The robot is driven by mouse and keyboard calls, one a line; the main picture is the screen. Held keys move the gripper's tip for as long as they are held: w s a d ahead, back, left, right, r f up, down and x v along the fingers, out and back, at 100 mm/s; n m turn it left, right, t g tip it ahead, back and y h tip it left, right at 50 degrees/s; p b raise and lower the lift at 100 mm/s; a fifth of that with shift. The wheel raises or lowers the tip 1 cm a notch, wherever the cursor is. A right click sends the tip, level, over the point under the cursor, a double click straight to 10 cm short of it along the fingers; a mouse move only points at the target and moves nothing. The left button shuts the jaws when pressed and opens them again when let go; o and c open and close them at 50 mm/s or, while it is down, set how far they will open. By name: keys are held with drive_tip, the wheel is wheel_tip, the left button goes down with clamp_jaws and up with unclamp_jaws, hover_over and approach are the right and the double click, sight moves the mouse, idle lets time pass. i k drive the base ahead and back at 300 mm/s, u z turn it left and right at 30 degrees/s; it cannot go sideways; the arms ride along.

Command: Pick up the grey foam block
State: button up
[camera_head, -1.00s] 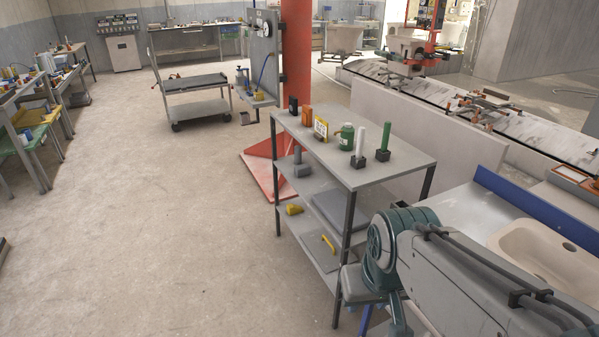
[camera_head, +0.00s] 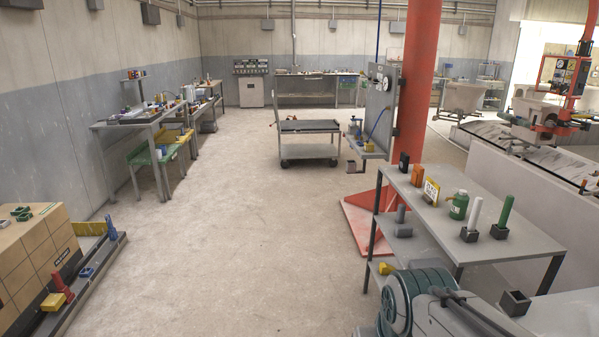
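I cannot plainly make out the grey foam block. A grey piece (camera_head: 403,222) on the shelf below the top of the grey rack (camera_head: 440,222) has an upright rounded part and a blockier part; I cannot tell if it is foam. My gripper is not in view. Only a teal joint and grey link of my arm show at the bottom right, covering part of the rack's lower shelves.
The rack top holds a green bottle (camera_head: 459,205), a yellow sign (camera_head: 431,190), and a white (camera_head: 474,214) and a green cylinder (camera_head: 506,211) in dark bases. A red column (camera_head: 413,90) stands behind. Cartons (camera_head: 38,255) stand at left. The middle floor is clear.

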sight(402, 230)
drive_tip(key=u, duration=0.45)
drive_tip(key=i, duration=3)
drive_tip(key=z, duration=1.7)
drive_tip(key=i, duration=0.7)
drive_tip(key=z, duration=0.55)
